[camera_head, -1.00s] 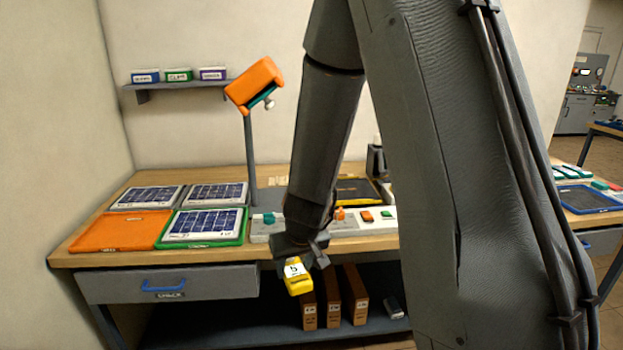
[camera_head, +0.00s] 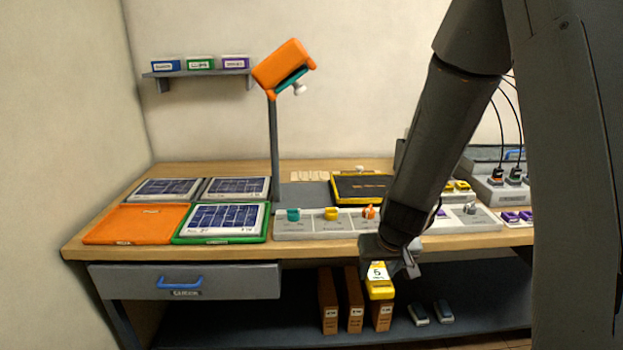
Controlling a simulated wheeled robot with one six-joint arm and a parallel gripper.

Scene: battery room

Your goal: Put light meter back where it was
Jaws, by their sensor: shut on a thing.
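My gripper (camera_head: 390,262) is shut on a small yellow device with a white, marked face (camera_head: 380,288), which appears to be the light meter. The gripper points down and holds it in front of the bench's front edge, at about the height of the open space under the top. Behind it in the picture are the upright brown binders on the lower shelf. The fingertips are partly hidden by the wrist. The wooden bench top (camera_head: 115,247) carries solar panels (camera_head: 224,217) at left and a pale strip with coloured knobs (camera_head: 300,228) in the middle.
An orange-headed lamp (camera_head: 284,68) stands on the bench. A drawer with a blue handle (camera_head: 180,283) is at left. The lower shelf (camera_head: 270,333) holds brown binders (camera_head: 327,300) and two small grey-blue devices (camera_head: 418,314). My arm hides much of the right side.

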